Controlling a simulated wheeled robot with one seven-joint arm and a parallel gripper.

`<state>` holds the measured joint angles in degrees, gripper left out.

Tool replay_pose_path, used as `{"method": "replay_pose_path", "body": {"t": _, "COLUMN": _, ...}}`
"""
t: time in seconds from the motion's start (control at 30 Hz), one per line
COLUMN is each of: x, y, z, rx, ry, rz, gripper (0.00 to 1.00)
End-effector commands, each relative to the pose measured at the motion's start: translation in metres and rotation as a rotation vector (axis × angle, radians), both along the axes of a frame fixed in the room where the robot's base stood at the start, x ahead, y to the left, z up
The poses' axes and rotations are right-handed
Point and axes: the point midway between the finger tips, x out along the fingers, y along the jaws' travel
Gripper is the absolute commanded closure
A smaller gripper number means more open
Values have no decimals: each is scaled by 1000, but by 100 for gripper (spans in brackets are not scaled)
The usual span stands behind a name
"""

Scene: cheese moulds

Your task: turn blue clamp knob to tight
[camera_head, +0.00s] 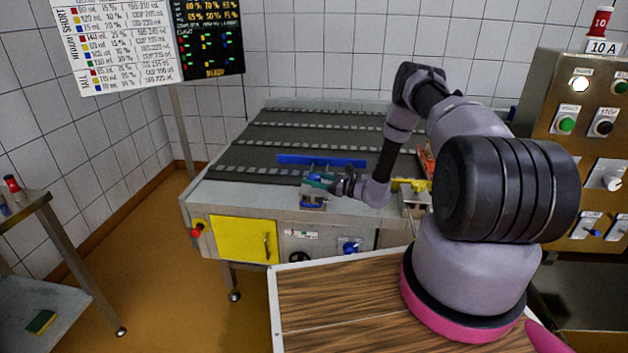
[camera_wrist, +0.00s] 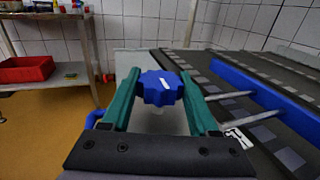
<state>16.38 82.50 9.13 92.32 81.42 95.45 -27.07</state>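The blue clamp knob (camera_wrist: 160,88) is lobed, with a white bar mark on its top that lies nearly level in the wrist view. My gripper (camera_wrist: 160,76) has green fingers, one on each side of the knob, with its edges very close to both. I cannot tell whether they press on it. In the head view my gripper (camera_head: 318,182) is at the front edge of the conveyor, over a small clamp block (camera_head: 313,204) with blue parts. The knob is mostly hidden there by my gripper.
A blue guide rail (camera_head: 320,160) on rods runs just behind, also in the wrist view (camera_wrist: 262,88). A yellow rail piece (camera_head: 412,184) stands to the right. The conveyor front has a yellow door (camera_head: 245,240) and a red button (camera_head: 197,229). A control panel (camera_head: 585,145) stands far right.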

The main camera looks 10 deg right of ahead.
Motion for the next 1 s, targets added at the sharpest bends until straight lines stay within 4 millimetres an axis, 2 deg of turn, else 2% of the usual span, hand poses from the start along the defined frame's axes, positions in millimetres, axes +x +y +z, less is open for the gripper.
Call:
{"method": "replay_pose_path", "body": {"t": 0.03, "x": 0, "y": 0, "z": 0, "rx": 0, "ry": 0, "rz": 0, "gripper": 89}}
{"method": "replay_pose_path", "body": {"t": 0.07, "x": 0, "y": 0, "z": 0, "rx": 0, "ry": 0, "rz": 0, "gripper": 95}}
{"method": "replay_pose_path", "body": {"t": 0.47, "x": -1, "y": 0, "z": 0, "rx": 2, "ry": 3, "rz": -84, "gripper": 94}}
{"method": "replay_pose_path", "body": {"t": 1.0, "x": -2, "y": 1, "z": -1, "rx": 1, "ry": 5, "rz": -545, "gripper": 95}}
